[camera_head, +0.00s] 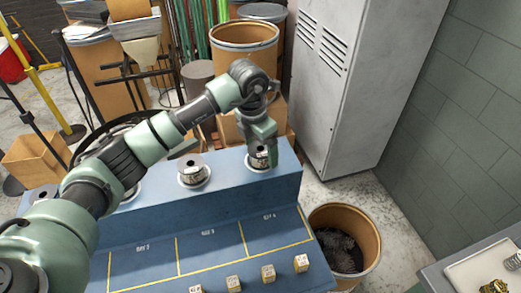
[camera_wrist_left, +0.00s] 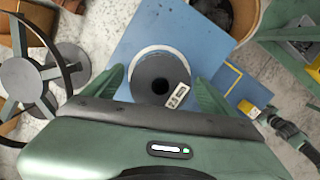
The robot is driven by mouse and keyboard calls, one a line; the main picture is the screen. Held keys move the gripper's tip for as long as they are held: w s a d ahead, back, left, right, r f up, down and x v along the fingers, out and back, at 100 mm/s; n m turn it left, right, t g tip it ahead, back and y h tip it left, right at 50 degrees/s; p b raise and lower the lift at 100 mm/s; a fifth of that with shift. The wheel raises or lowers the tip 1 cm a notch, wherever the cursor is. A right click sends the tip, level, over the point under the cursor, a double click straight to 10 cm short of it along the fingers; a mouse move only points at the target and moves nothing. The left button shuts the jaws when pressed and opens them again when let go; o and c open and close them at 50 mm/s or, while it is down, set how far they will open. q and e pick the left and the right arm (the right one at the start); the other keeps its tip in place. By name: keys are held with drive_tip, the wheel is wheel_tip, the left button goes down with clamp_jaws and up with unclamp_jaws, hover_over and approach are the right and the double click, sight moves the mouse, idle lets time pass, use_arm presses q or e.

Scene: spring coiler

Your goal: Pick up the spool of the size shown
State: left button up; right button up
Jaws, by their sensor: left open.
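Several spools stand in a row on the blue bench. The rightmost spool (camera_head: 260,159) is under my left gripper (camera_head: 262,148) in the head view. In the left wrist view this spool (camera_wrist_left: 158,72) shows from above as a dark disc with a dark centre hole and a pale label. My left gripper (camera_wrist_left: 160,88) is open, with one green finger on each side of that spool. Contact cannot be told. A middle spool (camera_head: 193,170) stands to its left on a pale ring. Another spool farther left is partly hidden by my arm.
The blue bench (camera_head: 225,205) has yellow-outlined bays on its front, with several small labelled blocks (camera_head: 268,272) below. A brown bin (camera_head: 345,240) stands at the bench's right. A grey cabinet (camera_head: 350,80) rises behind it. A table with a tray (camera_head: 480,268) is at lower right.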

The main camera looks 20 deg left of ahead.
use_arm(q)
drive_tip(key=c, duration=1.7)
clamp_jaws()
